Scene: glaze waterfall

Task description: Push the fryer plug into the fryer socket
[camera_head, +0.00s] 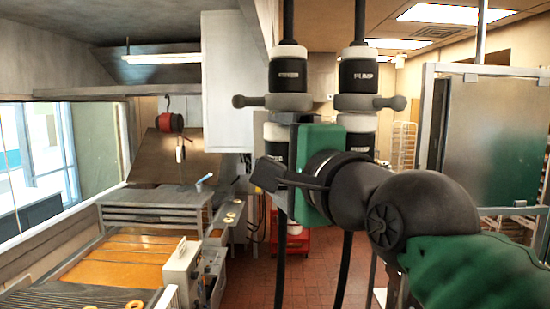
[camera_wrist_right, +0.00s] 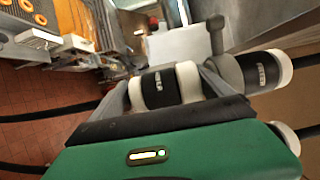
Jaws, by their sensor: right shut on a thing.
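The fryer socket (camera_head: 288,74) is the left of two black, white-banded connectors hanging on cables from above; its small label is hard to read. It also shows in the wrist view (camera_wrist_right: 262,74), beyond a grey collar (camera_wrist_right: 224,75). My right gripper (camera_head: 279,146) is shut on the fryer plug (camera_wrist_right: 165,86), a black barrel with white rings, just below the collar. The plug (camera_head: 276,132) looks roughly in line with the socket. I cannot tell whether they touch inside the collar. The gripper's green body hides part of the plug. My left gripper is not in view.
Close on the right hangs a second connector pair, marked PUMP (camera_head: 361,75), with its own knobbed collar (camera_head: 365,102). My right wrist passes in front of its lower part. Cables run down below. A conveyor with doughnuts (camera_head: 125,258) stands at the lower left.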

